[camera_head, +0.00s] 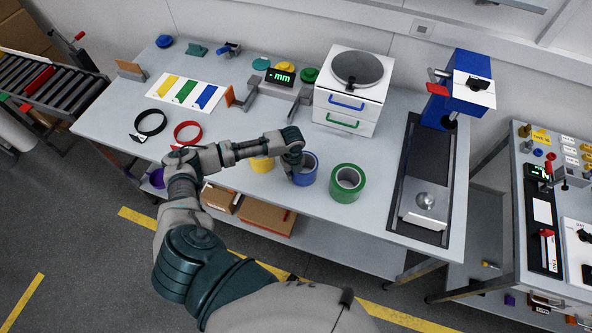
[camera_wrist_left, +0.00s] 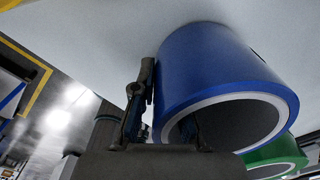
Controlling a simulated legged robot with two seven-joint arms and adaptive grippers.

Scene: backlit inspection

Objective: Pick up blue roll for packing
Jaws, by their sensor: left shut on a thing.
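The blue roll (camera_head: 309,165) is at the table's front edge, between the yellow roll (camera_head: 262,163) and the green roll (camera_head: 348,182). My left gripper (camera_head: 297,170) comes from the left and is shut on the blue roll's wall. In the left wrist view, one finger of my left gripper (camera_wrist_left: 160,108) lies outside the blue roll (camera_wrist_left: 215,65) and the other reaches into its core. The green roll (camera_wrist_left: 272,160) is close behind it there. I cannot tell whether the blue roll touches the table. My right gripper is not in view.
Black (camera_head: 150,123) and red (camera_head: 188,132) rings lie left of my forearm on the grey table (camera_head: 240,120). A white drawer unit (camera_head: 350,90) stands at the back. A dark rail fixture (camera_head: 425,170) with a blue press (camera_head: 455,92) is on the right.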

